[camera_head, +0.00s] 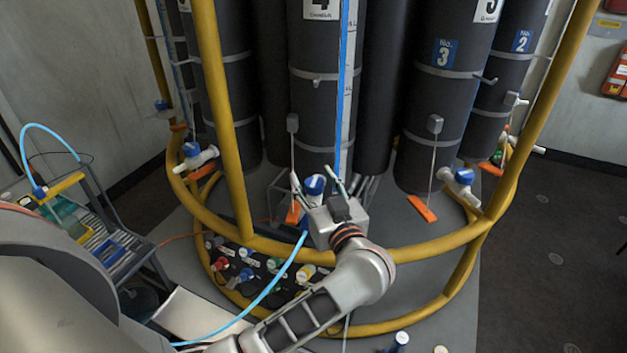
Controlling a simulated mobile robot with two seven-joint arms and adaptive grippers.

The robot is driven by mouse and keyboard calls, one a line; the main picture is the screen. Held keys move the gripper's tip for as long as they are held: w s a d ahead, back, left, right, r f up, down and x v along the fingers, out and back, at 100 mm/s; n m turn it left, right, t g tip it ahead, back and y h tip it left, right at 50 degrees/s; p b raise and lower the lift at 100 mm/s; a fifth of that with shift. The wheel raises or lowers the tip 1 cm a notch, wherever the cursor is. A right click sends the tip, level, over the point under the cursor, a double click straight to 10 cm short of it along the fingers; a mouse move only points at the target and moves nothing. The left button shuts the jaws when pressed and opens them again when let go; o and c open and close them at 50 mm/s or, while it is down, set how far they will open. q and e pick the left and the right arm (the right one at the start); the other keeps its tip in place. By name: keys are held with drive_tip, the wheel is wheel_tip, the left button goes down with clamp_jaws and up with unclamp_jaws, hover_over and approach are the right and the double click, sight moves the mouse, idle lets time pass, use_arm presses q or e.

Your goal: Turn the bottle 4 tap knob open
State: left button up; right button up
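Bottle 4 (318,95) is the dark cylinder at the centre, with its number label cut by the top edge. Its tap knob (315,184) is blue with a white band, low in front of the bottle. My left gripper (317,182) reaches up from below, its fingers spread to the left and right of the knob. I cannot tell if either finger touches it. The gripper body hides the tap below the knob. A blue hose (268,290) runs down from near the tap. My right gripper is not in view.
Yellow rails (395,253) ring the bottles, and my arm passes over the front rail. Bottle 3 (440,110) and bottle 2 (497,75) stand right, with other blue-knobbed taps around. Coloured connectors (245,275) sit low in front. A cart (100,215) stands left.

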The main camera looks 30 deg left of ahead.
use_arm(q)
drive_tip(key=shift+m+t+h, duration=0.4)
drive_tip(key=shift+t+h, duration=0.1)
